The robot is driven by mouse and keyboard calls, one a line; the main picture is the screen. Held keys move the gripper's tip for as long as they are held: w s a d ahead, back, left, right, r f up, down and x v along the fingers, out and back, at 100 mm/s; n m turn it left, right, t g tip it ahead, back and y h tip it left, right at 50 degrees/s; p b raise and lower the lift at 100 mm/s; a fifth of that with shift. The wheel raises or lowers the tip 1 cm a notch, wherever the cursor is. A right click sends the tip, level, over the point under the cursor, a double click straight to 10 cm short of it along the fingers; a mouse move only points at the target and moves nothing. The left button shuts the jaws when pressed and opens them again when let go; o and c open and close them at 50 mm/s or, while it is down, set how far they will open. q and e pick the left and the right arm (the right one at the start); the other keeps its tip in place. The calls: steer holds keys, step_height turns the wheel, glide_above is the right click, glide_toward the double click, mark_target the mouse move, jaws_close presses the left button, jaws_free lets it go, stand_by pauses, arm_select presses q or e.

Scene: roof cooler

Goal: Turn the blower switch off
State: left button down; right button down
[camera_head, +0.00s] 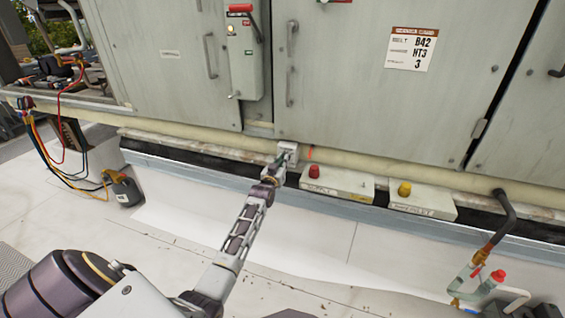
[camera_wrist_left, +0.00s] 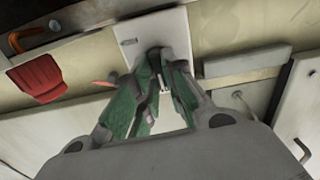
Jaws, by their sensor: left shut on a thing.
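A small pale switch plate (camera_head: 290,147) is mounted low on the front of the grey cooler cabinet, just above the ledge. It also shows in the left wrist view (camera_wrist_left: 164,28) as a white plate with a screw. My left gripper (camera_head: 282,161) reaches up to this plate from below. In the left wrist view its green-padded fingers (camera_wrist_left: 158,72) are closed together at the lower part of the plate, on the small switch lever. The fingers hide most of the lever, so its position cannot be told. My right gripper does not show.
A disconnect box (camera_head: 243,60) with a red handle hangs above. Right of my gripper are boxes with a red lamp (camera_head: 313,172) and a yellow lamp (camera_head: 404,189). A black hose (camera_head: 505,215) bends at the right. Gauge hoses (camera_head: 62,130) hang at the left.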

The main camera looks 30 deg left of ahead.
arm_select(q)
steer(key=c, duration=1.5)
jaws_free()
steer(key=v, duration=1.2)
steer(key=shift+f, duration=0.15)
